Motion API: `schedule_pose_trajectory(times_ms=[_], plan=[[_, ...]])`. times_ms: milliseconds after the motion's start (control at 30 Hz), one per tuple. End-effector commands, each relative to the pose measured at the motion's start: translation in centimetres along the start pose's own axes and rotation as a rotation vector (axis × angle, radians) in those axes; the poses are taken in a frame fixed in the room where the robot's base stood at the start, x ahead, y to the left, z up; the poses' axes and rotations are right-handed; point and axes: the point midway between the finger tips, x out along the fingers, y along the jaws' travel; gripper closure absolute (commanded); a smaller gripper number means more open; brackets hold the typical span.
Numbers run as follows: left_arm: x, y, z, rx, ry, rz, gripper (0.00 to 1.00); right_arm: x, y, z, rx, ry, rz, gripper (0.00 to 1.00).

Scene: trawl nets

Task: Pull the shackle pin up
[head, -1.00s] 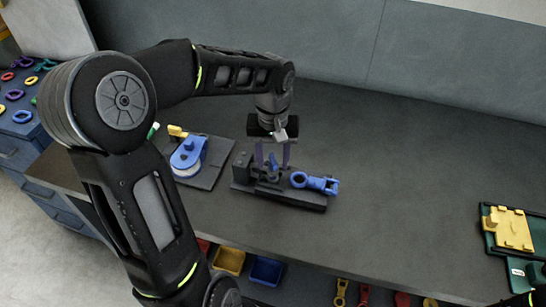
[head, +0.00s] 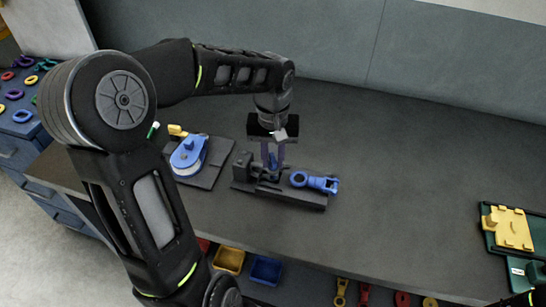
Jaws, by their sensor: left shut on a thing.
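The shackle pin (head: 273,160) is a small blue upright piece in a dark fixture (head: 295,197) on the grey bench. My left gripper (head: 273,163) points down over the fixture, and its fingers are shut on the blue pin from both sides. The pin's lower part is hidden in the fixture, so I cannot tell how far it sits in it. A blue shackle-like part with a ring (head: 316,182) lies on the right part of the fixture. Only a dark bit of my right arm shows at the lower right edge; its gripper is not in view.
A blue pulley block (head: 187,155) with a yellow part sits on a dark plate left of the fixture. A yellow part on a green tray (head: 510,229) is at the far right. Yellow and blue bins are below the bench edge. The bench between is clear.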

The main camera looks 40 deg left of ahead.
Motion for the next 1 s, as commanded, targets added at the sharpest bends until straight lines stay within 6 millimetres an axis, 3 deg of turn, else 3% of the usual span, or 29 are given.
schedule_pose_trajectory(times_ms=[767, 1000], plan=[[-0.1, 0.0, 0.0, 0.0, 0.001, 0.0, 1.0, 0.0, 0.0, 0.0, 0.0, 0.0, 0.0, 0.68], [-3.1, 0.0, 0.0, 0.001, 0.002, 0.0, 1.0, -1.5, -0.5, 0.2, 0.003, -0.004, 0.004, 0.68]])
